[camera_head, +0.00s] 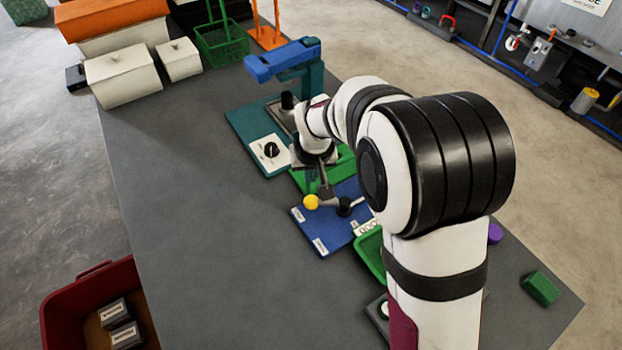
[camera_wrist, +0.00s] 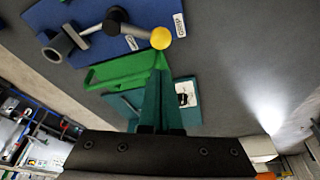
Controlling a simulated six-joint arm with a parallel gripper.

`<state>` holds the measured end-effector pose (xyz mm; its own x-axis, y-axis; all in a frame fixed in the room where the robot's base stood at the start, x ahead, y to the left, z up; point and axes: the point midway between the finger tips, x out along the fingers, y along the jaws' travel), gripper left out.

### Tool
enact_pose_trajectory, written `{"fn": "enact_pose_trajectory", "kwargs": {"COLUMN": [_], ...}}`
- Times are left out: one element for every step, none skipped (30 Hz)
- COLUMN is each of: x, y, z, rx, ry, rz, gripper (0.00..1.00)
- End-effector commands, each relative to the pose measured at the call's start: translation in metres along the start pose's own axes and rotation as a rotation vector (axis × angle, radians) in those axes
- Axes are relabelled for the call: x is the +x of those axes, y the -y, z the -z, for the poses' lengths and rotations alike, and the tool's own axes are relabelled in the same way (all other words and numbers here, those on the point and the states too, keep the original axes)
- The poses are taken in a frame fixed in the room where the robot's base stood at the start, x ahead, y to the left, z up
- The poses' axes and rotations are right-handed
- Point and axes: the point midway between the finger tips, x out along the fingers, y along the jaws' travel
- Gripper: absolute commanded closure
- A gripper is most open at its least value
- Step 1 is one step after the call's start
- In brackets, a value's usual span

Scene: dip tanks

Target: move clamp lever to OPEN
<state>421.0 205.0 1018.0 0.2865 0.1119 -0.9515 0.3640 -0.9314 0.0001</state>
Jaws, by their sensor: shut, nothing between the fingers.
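The clamp lever is a grey bar with a yellow ball knob (camera_head: 311,202) at its end and a black pivot (camera_head: 344,206) on a blue plate (camera_head: 335,232). The wrist view shows the yellow knob (camera_wrist: 160,38), the pivot (camera_wrist: 115,17) and a grey cylindrical part beyond it. Two white labels (camera_wrist: 131,42) (camera_wrist: 180,25) lie near the plate's edge; their text is too small to read. The knob lies near the second label in the wrist view. My gripper (camera_head: 313,187) is shut and empty just above and behind the knob; its teal fingers (camera_wrist: 157,75) show no contact.
A green tray (camera_wrist: 108,72) and a teal plate with a white dial panel (camera_head: 270,152) lie beyond the blue plate. A blue-topped press stands behind them. White boxes (camera_head: 122,75) and a green basket stand at the back. The left table is clear; a red bin stands below.

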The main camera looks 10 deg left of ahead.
Motion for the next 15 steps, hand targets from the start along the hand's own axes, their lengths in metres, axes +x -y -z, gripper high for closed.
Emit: {"fn": "enact_pose_trajectory", "kwargs": {"x": [0.005, 0.009, 0.016, 0.021, 0.028, 0.037, 0.043, 0.049, 0.058, 0.063, 0.069, 0.075, 0.08, 0.083, 0.088], "y": [0.0, 0.0, 0.0, 0.0, 0.0, 0.0, 0.0, 0.0, 0.0, 0.0, 0.0, 0.0, 0.0, 0.0, 0.0], "z": [0.0, 0.0, -0.001, -0.001, -0.002, -0.002, -0.001, -0.002, -0.001, -0.001, -0.001, -0.001, -0.001, -0.001, -0.001], "rx": [0.0, 0.0, 0.001, 0.001, 0.002, 0.001, 0.001, 0.001, 0.0, 0.001, 0.001, 0.002, 0.002, 0.001, 0.001], "ry": [0.002, 0.002, 0.004, 0.004, 0.005, 0.005, 0.004, 0.005, 0.004, 0.005, 0.004, 0.003, 0.004, 0.003, 0.003], "rz": [0.0, 0.0, 0.0, 0.0, 0.0, 0.0, 0.0, 0.0, 0.0, 0.0, 0.0, 0.0, 0.0, 0.0, 0.0], "gripper": [1.0, 1.0, 1.0, 1.0, 1.0, 1.0, 1.0, 1.0, 1.0, 1.0, 1.0, 1.0, 1.0, 1.0, 1.0]}}
